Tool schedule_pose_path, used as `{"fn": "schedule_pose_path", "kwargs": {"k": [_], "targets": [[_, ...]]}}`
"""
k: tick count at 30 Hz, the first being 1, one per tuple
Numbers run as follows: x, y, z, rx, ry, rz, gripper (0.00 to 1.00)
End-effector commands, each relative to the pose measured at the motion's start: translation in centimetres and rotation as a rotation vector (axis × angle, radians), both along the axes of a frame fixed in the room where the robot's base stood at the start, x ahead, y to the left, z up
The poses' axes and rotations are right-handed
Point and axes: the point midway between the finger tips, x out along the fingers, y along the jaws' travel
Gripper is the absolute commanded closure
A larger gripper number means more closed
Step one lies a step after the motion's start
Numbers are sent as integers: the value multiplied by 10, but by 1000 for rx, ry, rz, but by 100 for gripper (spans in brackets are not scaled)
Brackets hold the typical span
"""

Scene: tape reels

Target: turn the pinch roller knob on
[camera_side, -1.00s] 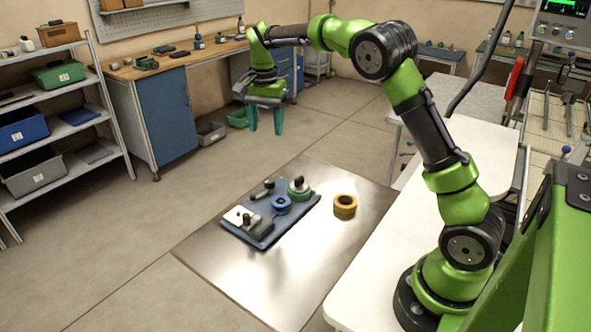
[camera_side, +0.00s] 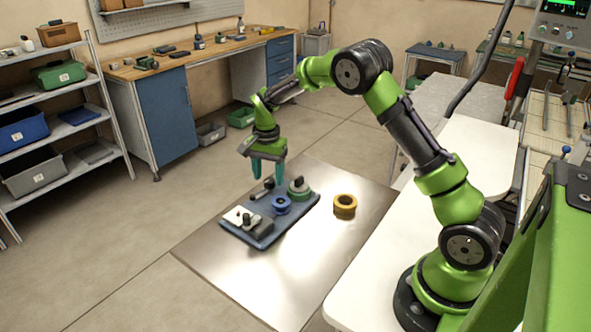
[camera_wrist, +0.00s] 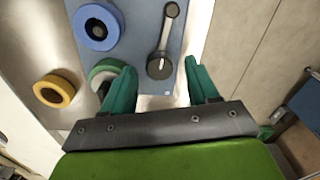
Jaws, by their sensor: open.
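The pinch roller knob appears to be the round black knob (camera_wrist: 159,66) with a pale mark. A grey arm runs from it to a small dark roller (camera_wrist: 172,9). In the side view this knob-and-arm part (camera_side: 262,188) lies at the far edge of the blue deck (camera_side: 243,238). My gripper (camera_side: 269,178) is open and empty above that far edge. In the wrist view, the knob shows between the open teal fingertips (camera_wrist: 160,68); I cannot tell the exact height gap. The left finger partly hides a green reel (camera_wrist: 104,69).
A blue reel (camera_side: 281,208) and the green reel (camera_side: 298,195) with a dark knob stand on the deck. A pale block and dark parts (camera_side: 238,216) sit at its left. A yellow reel (camera_side: 344,205) lies on the metal mat (camera_side: 285,285), right of the deck.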

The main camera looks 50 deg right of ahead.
Motion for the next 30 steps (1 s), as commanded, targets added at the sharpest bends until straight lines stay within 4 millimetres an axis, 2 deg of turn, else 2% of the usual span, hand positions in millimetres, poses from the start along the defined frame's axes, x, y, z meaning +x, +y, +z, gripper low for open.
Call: {"fn": "schedule_pose_path", "kwargs": {"k": [4, 13, 24, 30], "targets": [[-1, 0, -11, 0, 1, 0, 41], [0, 0, -13, 0, 0, 1, 41], [0, 0, -13, 0, 0, 1, 96], [0, 0, -12, 0, -1, 12, 97]]}}
